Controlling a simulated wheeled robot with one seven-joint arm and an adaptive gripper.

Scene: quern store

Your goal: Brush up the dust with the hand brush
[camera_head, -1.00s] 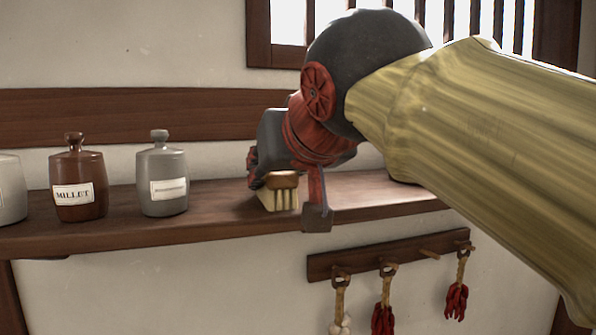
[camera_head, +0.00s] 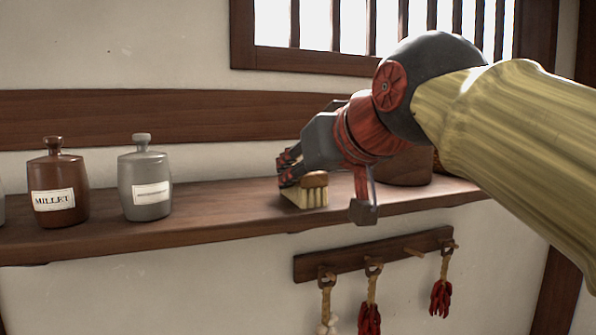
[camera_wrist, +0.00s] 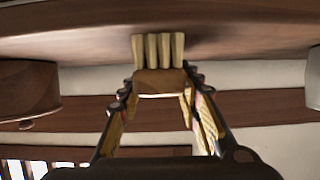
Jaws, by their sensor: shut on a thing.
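The hand brush (camera_head: 314,180), a brown wooden block with pale bristles, is on the wooden shelf (camera_head: 235,218). My gripper (camera_head: 290,170) is shut on its wooden block. In the wrist view, which is upside down, the brush (camera_wrist: 160,82) sits between the two fingers of my gripper (camera_wrist: 162,90). Its bristles point at the shelf (camera_wrist: 90,35) and seem to touch it in the head view. I cannot make out any dust on the shelf in either view.
A brown jar labelled MILLET (camera_head: 60,185) and a grey jar (camera_head: 145,185) stand left of the brush. A brown vessel (camera_head: 405,168) stands to its right, partly behind my arm. Shelf between grey jar and brush is clear. A peg rail (camera_head: 385,252) hangs below.

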